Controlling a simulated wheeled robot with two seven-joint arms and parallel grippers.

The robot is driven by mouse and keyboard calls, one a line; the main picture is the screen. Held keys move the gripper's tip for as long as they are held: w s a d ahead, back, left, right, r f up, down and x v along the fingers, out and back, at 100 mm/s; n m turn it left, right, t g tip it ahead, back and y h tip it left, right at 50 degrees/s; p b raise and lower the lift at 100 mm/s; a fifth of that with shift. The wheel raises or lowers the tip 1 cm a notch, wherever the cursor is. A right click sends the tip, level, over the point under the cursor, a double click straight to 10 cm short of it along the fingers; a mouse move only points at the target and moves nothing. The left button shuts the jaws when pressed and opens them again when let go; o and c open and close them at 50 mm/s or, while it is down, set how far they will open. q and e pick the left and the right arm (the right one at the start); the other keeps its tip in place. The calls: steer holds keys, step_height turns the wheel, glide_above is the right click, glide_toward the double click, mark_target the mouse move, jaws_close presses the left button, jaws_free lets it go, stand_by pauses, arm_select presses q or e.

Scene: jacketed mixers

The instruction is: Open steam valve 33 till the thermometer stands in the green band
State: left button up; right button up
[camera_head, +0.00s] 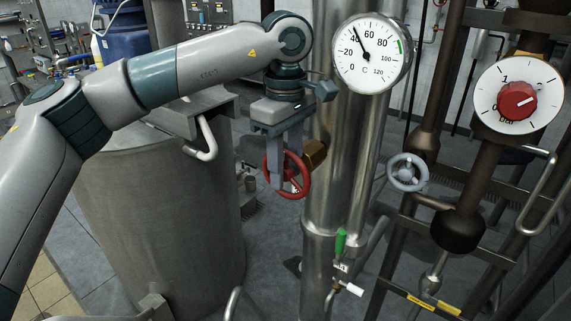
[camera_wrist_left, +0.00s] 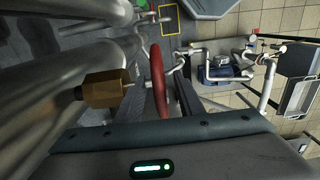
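The thermometer (camera_head: 371,54) is a round white dial marked in C on the steel column. Its needle points slightly past 40, and its green band lies between 80 and 100, so the needle is below the band. A red handwheel (camera_head: 297,176) sits on a brass-coloured valve body (camera_head: 315,154); no number 33 is readable. My left gripper (camera_head: 276,172) is at the wheel's left side. In the left wrist view, the red rim (camera_wrist_left: 159,83) runs between its two fingers (camera_wrist_left: 170,92), with a visible gap on the right side. My right gripper is out of view.
A green-handled lever (camera_head: 341,241) is lower on the column. A large steel vessel (camera_head: 160,215) stands below my left arm.

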arm_select(q)
steer(key=shift+f, duration=0.45)
jaws_close()
